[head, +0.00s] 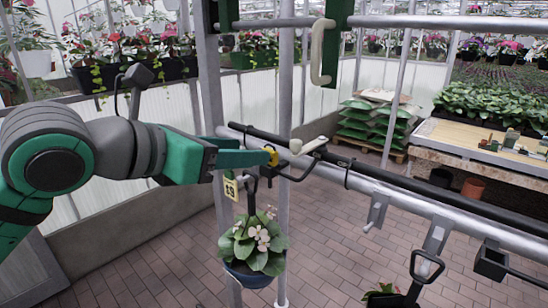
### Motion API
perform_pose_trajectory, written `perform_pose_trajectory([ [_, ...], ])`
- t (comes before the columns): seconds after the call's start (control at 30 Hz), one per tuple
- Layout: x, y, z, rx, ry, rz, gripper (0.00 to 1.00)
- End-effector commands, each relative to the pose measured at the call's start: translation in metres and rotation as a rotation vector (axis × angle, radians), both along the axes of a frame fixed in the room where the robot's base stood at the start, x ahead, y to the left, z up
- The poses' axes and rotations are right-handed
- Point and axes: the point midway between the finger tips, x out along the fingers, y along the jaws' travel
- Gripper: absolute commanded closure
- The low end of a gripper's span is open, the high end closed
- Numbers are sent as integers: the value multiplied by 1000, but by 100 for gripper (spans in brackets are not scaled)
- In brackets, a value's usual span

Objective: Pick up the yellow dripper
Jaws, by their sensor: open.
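My gripper (262,158) reaches in from the left at the end of the teal and grey arm, level with the horizontal pipe. Its jaws are open, seen edge-on, so the gap between them is hidden. A small yellow piece, which looks like the yellow dripper (271,155), shows right at the fingertips. The fingers overlap it in the picture; I cannot tell whether they touch it. It sits beside a black hook and a pale handle-like piece (308,146) on the pipe.
A potted plant with pale flowers (258,240) hangs just below my gripper, with a yellow tag (230,188) beside it. Metal posts, a black hose (390,180) and hanging hooks crowd the right side. The brick floor (320,260) is mostly clear.

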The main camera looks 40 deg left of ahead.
Motion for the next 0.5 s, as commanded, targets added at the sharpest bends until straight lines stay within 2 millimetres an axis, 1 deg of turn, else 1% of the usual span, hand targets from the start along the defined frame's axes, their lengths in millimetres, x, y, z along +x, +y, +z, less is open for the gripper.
perform_pose_trajectory([
  [0.03,8,-2,-2,0,0,-4,52],
  [0.1,17,-3,-6,0,1,-3,52],
  [0.2,25,-3,-8,0,-1,-2,52],
  [0.37,32,-4,-12,0,0,0,52],
  [0.5,48,-7,-20,0,1,0,52],
])
